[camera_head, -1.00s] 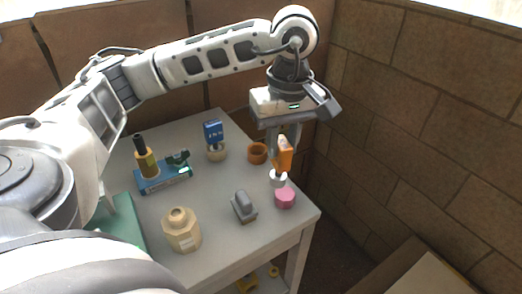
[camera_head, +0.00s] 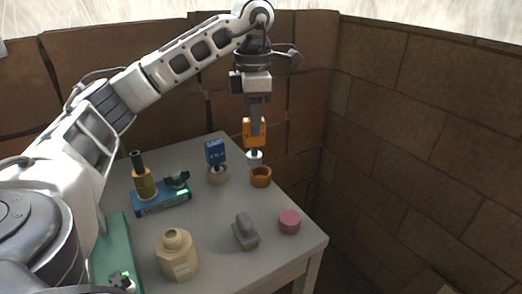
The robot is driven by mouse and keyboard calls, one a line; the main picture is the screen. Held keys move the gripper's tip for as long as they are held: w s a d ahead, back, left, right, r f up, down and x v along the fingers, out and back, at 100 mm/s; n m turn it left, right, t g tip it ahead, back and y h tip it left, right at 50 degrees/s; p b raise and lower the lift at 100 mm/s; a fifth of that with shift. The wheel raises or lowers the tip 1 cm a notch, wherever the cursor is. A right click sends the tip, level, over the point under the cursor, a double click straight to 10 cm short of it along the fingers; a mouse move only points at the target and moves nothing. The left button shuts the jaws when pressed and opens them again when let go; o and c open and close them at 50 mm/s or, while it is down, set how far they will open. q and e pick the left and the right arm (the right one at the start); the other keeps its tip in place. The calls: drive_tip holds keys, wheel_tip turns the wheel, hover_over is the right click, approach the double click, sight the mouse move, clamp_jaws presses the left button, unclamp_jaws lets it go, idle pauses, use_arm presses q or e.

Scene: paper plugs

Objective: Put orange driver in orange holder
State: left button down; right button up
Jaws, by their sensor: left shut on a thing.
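My left gripper (camera_head: 256,122) is shut on the orange driver (camera_head: 248,133), which hangs upright with its white lower end pointing down. The orange holder (camera_head: 261,177) is a short round cup on the far right part of the grey table. The driver's lower end is just above and slightly left of the holder in the picture; I cannot tell whether they touch. My gripper's fingers hide part of the driver. My right gripper is not in the view.
A blue driver (camera_head: 215,153) stands in a beige holder (camera_head: 218,176) to the left. A pink cylinder (camera_head: 289,221), a grey block (camera_head: 245,232), a beige jar (camera_head: 177,257) and a blue box (camera_head: 162,200) with a yellow bottle (camera_head: 144,184) stand on the table (camera_head: 213,215). A brick wall (camera_head: 425,150) rises at right.

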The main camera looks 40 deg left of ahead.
sight(261, 144)
use_arm(q)
drive_tip(key=shift+w+a+f+p, duration=0.2)
drive_tip(key=shift+w+a+f, duration=0.45)
drive_tip(key=shift+f, duration=0.85)
drive_tip(key=shift+w+a+f+p, duration=0.25)
drive_tip(key=shift+w+f, duration=0.7)
drive_tip(key=shift+f, duration=0.6)
drive_tip(key=shift+w+a+f+p, duration=0.2)
drive_tip(key=shift+w+a+f, duration=0.45)
drive_tip(key=shift+f, duration=0.85)
drive_tip(key=shift+w+d+f, duration=0.15)
drive_tip(key=shift+d, duration=0.05)
drive_tip(key=c, duration=1.2)
unclamp_jaws()
drive_tip(key=shift+o, duration=0.2)
wheel_tip(261, 144, up, 12)
